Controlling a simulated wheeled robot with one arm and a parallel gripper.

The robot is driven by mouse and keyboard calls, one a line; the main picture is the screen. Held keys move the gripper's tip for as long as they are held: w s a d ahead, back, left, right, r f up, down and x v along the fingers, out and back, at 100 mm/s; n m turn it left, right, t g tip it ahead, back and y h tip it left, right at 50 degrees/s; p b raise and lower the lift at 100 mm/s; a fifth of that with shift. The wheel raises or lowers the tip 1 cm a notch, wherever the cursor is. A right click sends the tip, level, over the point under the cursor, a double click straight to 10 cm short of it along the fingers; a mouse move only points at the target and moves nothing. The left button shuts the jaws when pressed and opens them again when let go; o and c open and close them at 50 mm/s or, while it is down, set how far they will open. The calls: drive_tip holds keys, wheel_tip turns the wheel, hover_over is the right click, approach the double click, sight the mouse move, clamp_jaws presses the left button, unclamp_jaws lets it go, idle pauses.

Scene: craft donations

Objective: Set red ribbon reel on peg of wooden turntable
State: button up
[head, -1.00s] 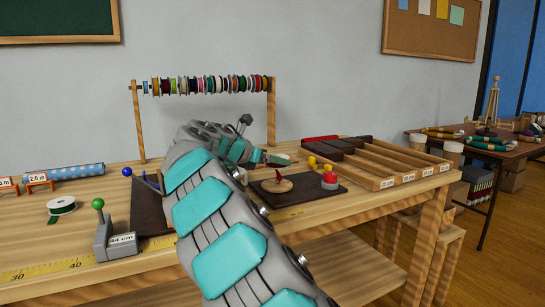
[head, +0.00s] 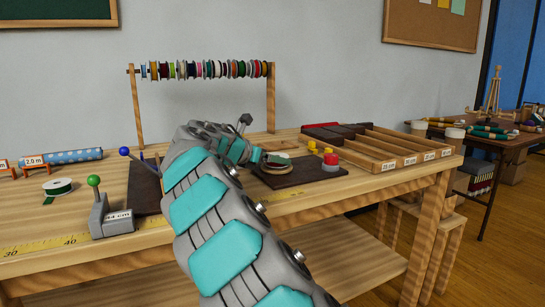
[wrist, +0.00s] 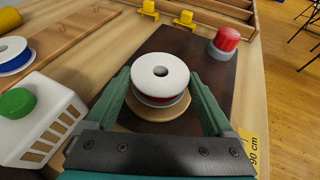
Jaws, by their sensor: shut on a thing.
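The red ribbon reel (wrist: 160,82) has white flanges with a red band of ribbon between them and a dark centre hole. My gripper (wrist: 160,80) is shut on it, one green finger on each side. In the wrist view the reel lies level over the round wooden turntable (wrist: 158,115), covering most of its disc. The peg is hidden by the reel, and I cannot tell whether the reel rests on the disc or hangs just above it. In the head view my gripper (head: 258,157) is at the turntable (head: 277,170).
A red button on a grey base (wrist: 223,42) stands on the dark board (wrist: 200,75), right of the turntable. Yellow pegs (wrist: 148,10) stand behind. A white slotted device with a green knob (wrist: 18,104) and a blue reel (wrist: 12,58) are at left. A compartment tray (head: 390,150) is farther right.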

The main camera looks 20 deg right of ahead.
drive_tip(key=o, duration=1.1)
drive_tip(key=shift+c, duration=0.2)
drive_tip(key=v, duration=0.7)
drive_tip(key=shift+a+r, duration=0.15)
drive_tip(key=shift+a, duration=0.2)
drive_tip(key=shift+s, duration=0.1)
